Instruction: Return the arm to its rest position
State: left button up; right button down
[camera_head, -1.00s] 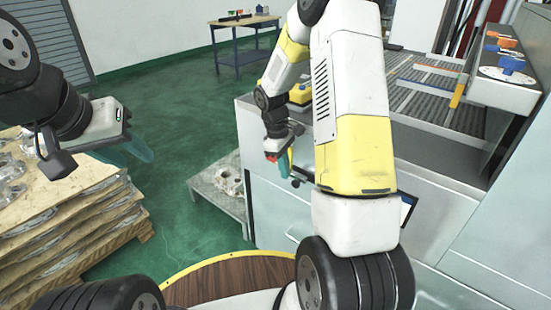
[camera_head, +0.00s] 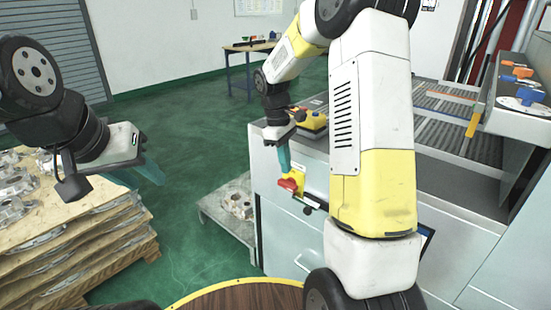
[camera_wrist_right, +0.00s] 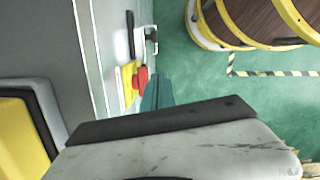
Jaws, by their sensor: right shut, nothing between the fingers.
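My right arm (camera_head: 372,130) spans the middle of the head view, bent at the elbow. My right gripper (camera_head: 284,160) points down with shut, empty teal fingers, just above and in front of a red and yellow switch (camera_head: 290,185) on the machine's side. Its fingers (camera_wrist_right: 157,92) also show in the right wrist view, beside the red knob (camera_wrist_right: 141,76); whether they touch it cannot be told. My left gripper (camera_head: 148,167) hangs at the left near the pallet stack; its teal fingers show edge-on, so their opening cannot be told.
The grey machine (camera_head: 290,230) with a slatted conveyor (camera_head: 445,115) fills the right side. A low table with a casting (camera_head: 238,205) stands beside it. Stacked pallets of castings (camera_head: 90,235) are at the left. Green floor (camera_head: 190,150) lies free between.

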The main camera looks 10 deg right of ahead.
jog(key=s+a+r+m+t+y, duration=0.1)
jog(key=s+r+m+t+y, duration=0.1)
jog(key=s+r, duration=0.5)
jog(key=s+a+r+m+t+y, duration=0.1)
jog(key=s+r+m+t, duration=0.4)
jog(key=s, duration=1)
notch_tip(320, 180, up, 3)
jog(key=shift+a+r+m+y, duration=0.15)
jog(key=shift+a+m+y, duration=0.25)
jog(key=shift+m, duration=0.7)
jog(key=shift+s, duration=0.1)
